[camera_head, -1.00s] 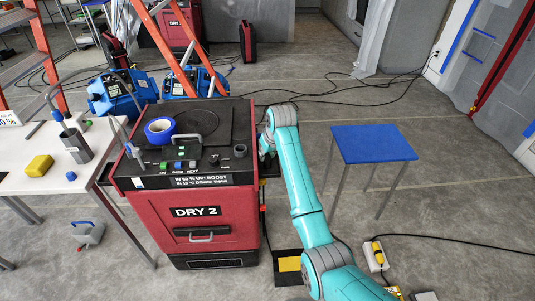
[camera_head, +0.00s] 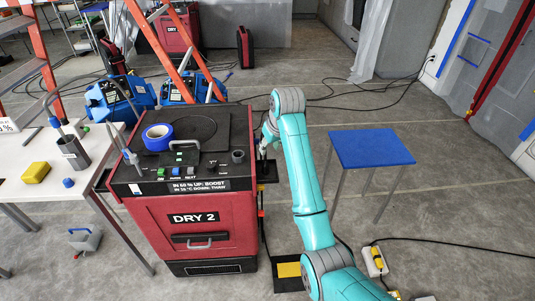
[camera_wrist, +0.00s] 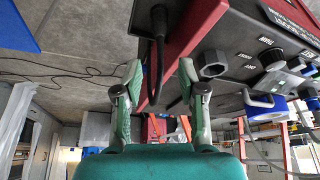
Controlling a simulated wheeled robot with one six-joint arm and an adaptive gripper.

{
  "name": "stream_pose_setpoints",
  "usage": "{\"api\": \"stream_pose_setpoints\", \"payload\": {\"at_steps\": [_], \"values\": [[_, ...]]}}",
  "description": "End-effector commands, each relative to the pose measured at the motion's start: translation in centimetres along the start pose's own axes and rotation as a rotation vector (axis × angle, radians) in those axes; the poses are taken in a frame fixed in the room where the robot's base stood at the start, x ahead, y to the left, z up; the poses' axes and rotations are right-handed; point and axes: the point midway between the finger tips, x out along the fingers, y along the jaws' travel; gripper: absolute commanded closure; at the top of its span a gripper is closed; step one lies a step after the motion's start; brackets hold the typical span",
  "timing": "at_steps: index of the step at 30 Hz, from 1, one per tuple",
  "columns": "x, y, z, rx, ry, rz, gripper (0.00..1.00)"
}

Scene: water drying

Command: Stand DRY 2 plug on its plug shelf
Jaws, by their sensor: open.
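The red DRY 2 dryer (camera_head: 208,225) stands left of my arm, its dark control panel on top. A small black shelf (camera_head: 268,173) juts from its right side, below my gripper (camera_head: 266,148). In the wrist view my gripper (camera_wrist: 160,78) is open, with a finger on each side of a black plug (camera_wrist: 158,22) and its cable. The plug stands at the dark shelf surface beside the red wall, and its cable hangs in the gap between the fingers. I see no clear finger contact. Whether the plug is fully seated cannot be told.
A blue-topped table (camera_head: 372,148) stands to the right. A white table (camera_head: 95,165) with a yellow block is at left. Cables and a yellow connector (camera_head: 377,256) lie on the floor at right. A black tray with a yellow patch (camera_head: 288,270) lies near the dryer.

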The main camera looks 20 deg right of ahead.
Motion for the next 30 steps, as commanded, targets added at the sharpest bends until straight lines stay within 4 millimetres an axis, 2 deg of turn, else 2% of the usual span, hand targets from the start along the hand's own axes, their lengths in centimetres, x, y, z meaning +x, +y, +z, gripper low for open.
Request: {"api": "stream_pose_setpoints", "payload": {"at_steps": [3, 6, 17, 20, 23, 27, 30], "values": [[-1.5, 0.0, -0.1, 0.0, 0.002, 0.0, 0.6], [-2.2, 0.0, 0.0, 0.0, 0.0, 0.0, 0.6], [-2.4, -0.1, 0.2, 0.0, 0.0, 0.0, 0.6], [-1.1, -0.3, 1.1, 0.002, 0.009, 0.001, 0.6], [1.5, -0.9, 3.1, 0.007, 0.034, 0.005, 0.6], [5.5, -1.9, 6.9, 0.016, 0.087, 0.014, 0.6], [7.9, -2.6, 9.7, 0.024, 0.126, 0.02, 0.6]]}}
